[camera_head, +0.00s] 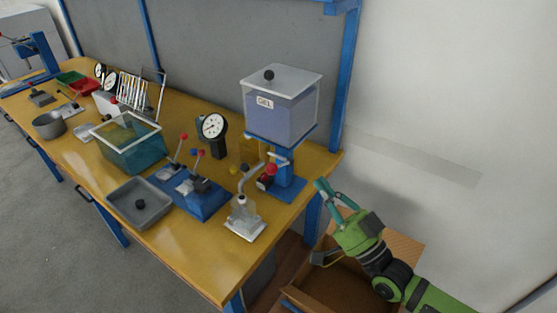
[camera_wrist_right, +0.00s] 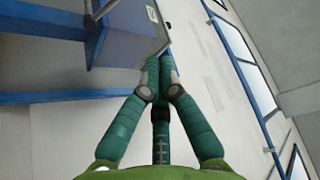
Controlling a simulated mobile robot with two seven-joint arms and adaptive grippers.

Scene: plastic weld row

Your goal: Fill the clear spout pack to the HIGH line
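The clear spout pack (camera_head: 241,208) appears to stand on the small pale plate (camera_head: 247,231) near the bench's right front edge. A bent grey tube reaches down toward it; whether they touch is too small to tell, as are its fill level and HIGH line. A clear lidded tank (camera_head: 282,112) labelled GEL holds bluish contents above a blue stand (camera_head: 289,180) with a red knob (camera_head: 266,178). My left gripper is out of view.
A grey tray (camera_head: 139,204), a teal-filled bin (camera_head: 129,150), a blue lever fixture (camera_head: 188,190) and a dial gauge (camera_head: 212,126) crowd the bench left of the pack. A cardboard box (camera_head: 405,246) lies below my right gripper. The bench's front right corner is clear.

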